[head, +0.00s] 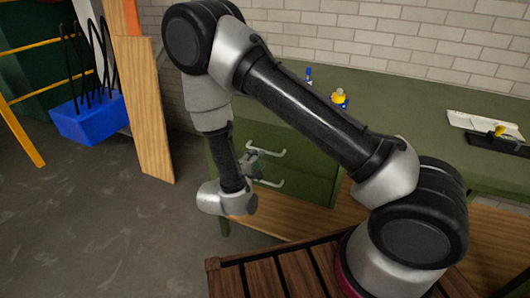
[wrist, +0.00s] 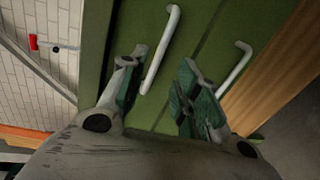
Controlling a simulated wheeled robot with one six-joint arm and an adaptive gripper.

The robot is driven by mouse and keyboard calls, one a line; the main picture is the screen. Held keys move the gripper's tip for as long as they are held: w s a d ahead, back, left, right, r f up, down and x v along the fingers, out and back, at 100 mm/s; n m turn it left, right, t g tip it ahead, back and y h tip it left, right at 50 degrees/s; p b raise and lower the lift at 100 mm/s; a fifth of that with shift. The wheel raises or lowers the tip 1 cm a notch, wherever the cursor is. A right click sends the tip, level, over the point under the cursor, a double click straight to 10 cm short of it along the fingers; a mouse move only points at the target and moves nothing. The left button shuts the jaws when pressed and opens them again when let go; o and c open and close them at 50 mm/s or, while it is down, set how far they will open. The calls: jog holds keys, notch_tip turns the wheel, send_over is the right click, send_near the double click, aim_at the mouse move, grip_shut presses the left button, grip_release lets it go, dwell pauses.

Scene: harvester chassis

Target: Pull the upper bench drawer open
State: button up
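The upper drawer (head: 293,141) and the lower drawer (head: 310,186) are green fronts under the bench, and both look shut. The upper drawer's pale bar handle (head: 273,153) also shows in the wrist view (wrist: 161,50). The lower handle (head: 268,183) shows right of my right finger in the wrist view (wrist: 236,67). My gripper (head: 254,164) is in front of the drawers, partly covering the handles in the head view. In the wrist view its fingers (wrist: 160,88) are apart and empty. The upper handle appears between the fingertips, nearer the left one; I see no clear contact.
The green bench top (head: 400,112) holds a white tray (head: 470,121), a black tray (head: 498,142) and a small yellow item (head: 340,98). A wooden panel (head: 148,110) and a blue bin (head: 88,120) stand left. The floor (head: 110,230) at the lower left is clear.

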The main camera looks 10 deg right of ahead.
jog(key=shift+m, duration=0.6)
jog(key=x, duration=0.7)
jog(key=shift+w+d, duration=0.3)
grip_shut()
